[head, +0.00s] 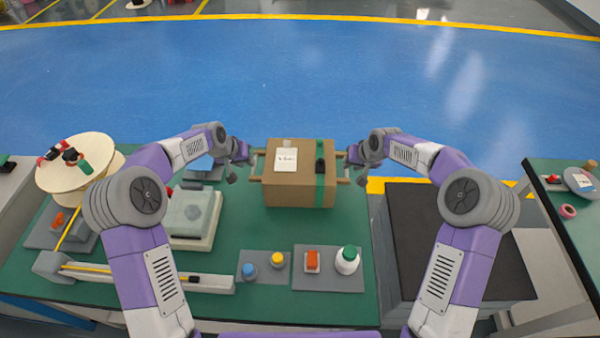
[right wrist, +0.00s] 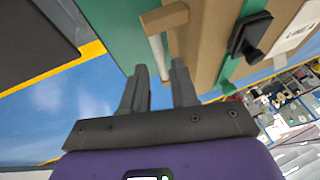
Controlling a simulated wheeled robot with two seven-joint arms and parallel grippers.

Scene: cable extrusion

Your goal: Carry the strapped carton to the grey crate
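The brown strapped carton (head: 283,193) sits on the green table, with a green strap, a black buckle and a white label. A wooden handle sticks out on each side. My left gripper (head: 244,166) is beside its left handle; its fingers are too small to judge. My right gripper (head: 352,168) is at the right handle. In the right wrist view its fingers (right wrist: 158,68) stand apart, with the handle's pale bar (right wrist: 158,52) just ahead of or between the tips; I cannot tell which. The grey crate (head: 386,265), dark on top, stands right of the table, partly behind my right arm.
The green table (head: 300,235) also holds a spool (head: 60,175), a grey box-like fixture (head: 193,215), a rail (head: 140,277) and grey mats with small bottles and blocks. Another green table (head: 560,225) stands at far right. Blue floor lies beyond.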

